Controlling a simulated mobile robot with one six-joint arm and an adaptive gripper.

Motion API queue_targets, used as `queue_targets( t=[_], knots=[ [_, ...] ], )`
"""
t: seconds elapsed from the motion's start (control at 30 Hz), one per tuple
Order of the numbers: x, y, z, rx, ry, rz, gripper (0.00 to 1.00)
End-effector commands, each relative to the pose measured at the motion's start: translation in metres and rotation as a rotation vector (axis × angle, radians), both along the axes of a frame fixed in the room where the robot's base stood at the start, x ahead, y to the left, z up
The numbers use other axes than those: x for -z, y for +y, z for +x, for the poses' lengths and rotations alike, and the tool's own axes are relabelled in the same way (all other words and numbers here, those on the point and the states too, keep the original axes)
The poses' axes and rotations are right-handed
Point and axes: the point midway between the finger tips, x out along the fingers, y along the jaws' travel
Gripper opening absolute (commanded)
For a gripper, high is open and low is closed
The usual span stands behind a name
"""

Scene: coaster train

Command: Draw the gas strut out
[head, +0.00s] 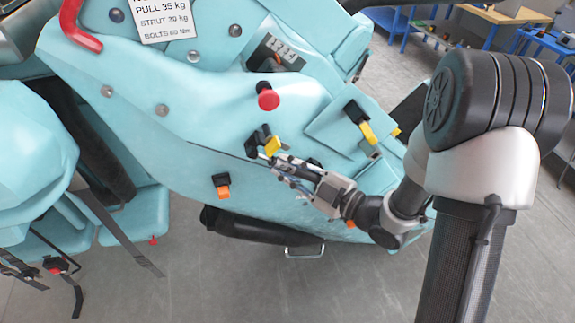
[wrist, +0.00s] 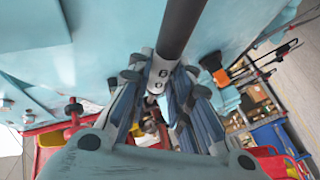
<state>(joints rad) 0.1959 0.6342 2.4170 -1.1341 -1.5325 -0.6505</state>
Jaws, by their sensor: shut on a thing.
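The gas strut is a dark cylinder (wrist: 182,28) with a light grey marked end section (wrist: 161,73) in the wrist view. It runs from the top edge down between my fingers. My gripper (wrist: 157,92) is shut on that grey section, with a finger on each side. In the head view my gripper (head: 277,164) reaches in from the right to the turquoise train side, just below a yellow and black latch (head: 271,145). The strut cannot be made out clearly there, and how its far end is fixed is hidden.
A red knob (head: 267,99) sticks out above my gripper. An orange and black latch (head: 222,187) lies to the left, another yellow and black one (head: 359,121) to the right. In the wrist view, shelves with boxes (wrist: 256,98) and red bins stand beyond. Grey floor lies below.

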Motion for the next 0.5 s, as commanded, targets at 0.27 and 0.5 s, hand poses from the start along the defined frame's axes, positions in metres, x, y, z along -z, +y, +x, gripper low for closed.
queue_targets(
  t=[0.27,0.5],
  knots=[
    [0.000,-0.004,-0.011,0.001,-0.001,-0.001,0.00],
    [0.000,-0.006,-0.020,0.001,-0.001,0.000,0.00]
  ],
)
